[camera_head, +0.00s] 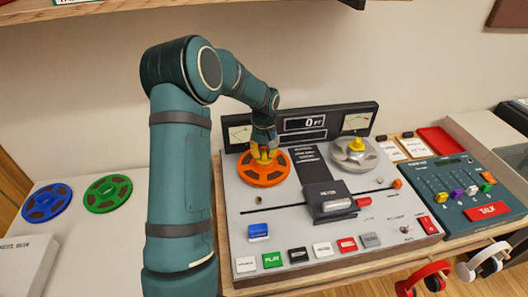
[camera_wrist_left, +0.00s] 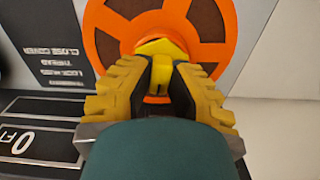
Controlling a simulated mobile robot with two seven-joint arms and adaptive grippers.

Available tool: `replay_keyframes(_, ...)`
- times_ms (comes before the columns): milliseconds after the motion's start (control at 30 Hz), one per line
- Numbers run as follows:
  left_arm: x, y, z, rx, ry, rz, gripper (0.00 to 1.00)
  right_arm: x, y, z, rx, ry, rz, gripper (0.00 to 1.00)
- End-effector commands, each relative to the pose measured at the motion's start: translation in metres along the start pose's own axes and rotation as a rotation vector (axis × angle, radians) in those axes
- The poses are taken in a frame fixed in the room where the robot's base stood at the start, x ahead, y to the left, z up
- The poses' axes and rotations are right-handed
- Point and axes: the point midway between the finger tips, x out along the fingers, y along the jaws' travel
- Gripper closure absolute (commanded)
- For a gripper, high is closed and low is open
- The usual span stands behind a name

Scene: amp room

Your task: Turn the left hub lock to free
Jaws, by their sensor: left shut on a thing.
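The left hub lock (camera_wrist_left: 160,48) is a yellow piece at the centre of the orange reel (camera_head: 264,177), on the left side of the tape deck. My left gripper (camera_head: 263,152) is over the reel's centre, shut on the yellow lock. In the left wrist view its yellow-padded fingers (camera_wrist_left: 158,75) close around the lock from both sides, hiding part of it. The orange reel also shows in the left wrist view (camera_wrist_left: 101,20). A second yellow lock (camera_head: 357,144) is on the grey reel (camera_head: 368,160) to the right. My right gripper is not in view.
The deck (camera_head: 222,195) has a black head block (camera_head: 325,198), several front buttons and a meter panel (camera_head: 305,123) behind the reels. Blue (camera_head: 47,202) and green (camera_head: 107,193) reels lie at left. A talk panel (camera_head: 455,185) and headphones (camera_head: 485,262) are at right.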

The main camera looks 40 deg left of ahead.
Motion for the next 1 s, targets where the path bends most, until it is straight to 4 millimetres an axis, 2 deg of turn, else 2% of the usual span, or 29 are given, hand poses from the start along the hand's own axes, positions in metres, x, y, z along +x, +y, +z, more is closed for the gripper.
replay_keyframes(467,0.0,0.0,0.002,-0.418,-0.004,-0.004,1.0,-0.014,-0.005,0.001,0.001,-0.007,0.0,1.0)
replay_keyframes(1000,0.0,0.0,0.002,-0.932,-0.004,-0.008,1.0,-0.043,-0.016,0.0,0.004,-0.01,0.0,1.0)
